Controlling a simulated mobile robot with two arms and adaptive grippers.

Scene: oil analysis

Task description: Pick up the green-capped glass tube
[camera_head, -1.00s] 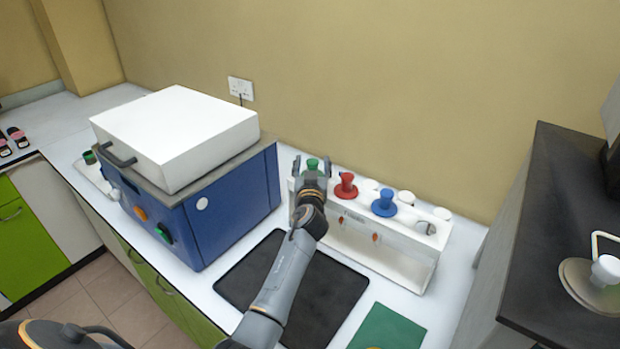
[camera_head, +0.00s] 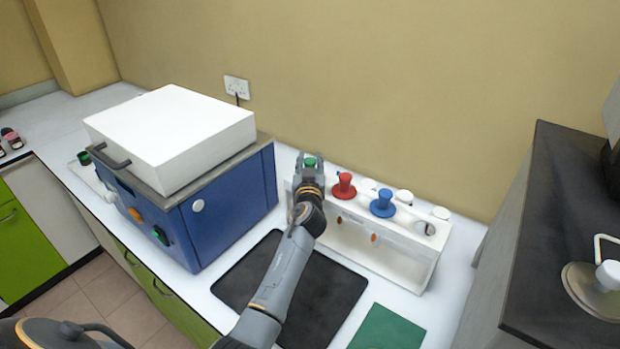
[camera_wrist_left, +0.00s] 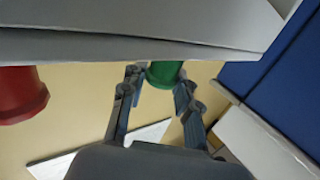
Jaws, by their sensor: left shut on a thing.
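The green cap (camera_head: 310,161) of the glass tube shows between my left gripper's fingers at the left end of the white rack (camera_head: 380,247). The tube below the cap is hidden by the gripper and rack. My left gripper (camera_head: 309,160) is shut on the green-capped tube. In the left wrist view the green cap (camera_wrist_left: 164,73) sits between the two fingers of the gripper (camera_wrist_left: 160,88). My right gripper is not in view.
A red-capped tube (camera_head: 344,186) and a blue-capped tube (camera_head: 383,203) stand in the rack to the right. A blue machine with a white lid (camera_head: 175,135) stands to the left. A black mat (camera_head: 290,290) and green mat (camera_head: 388,330) lie in front.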

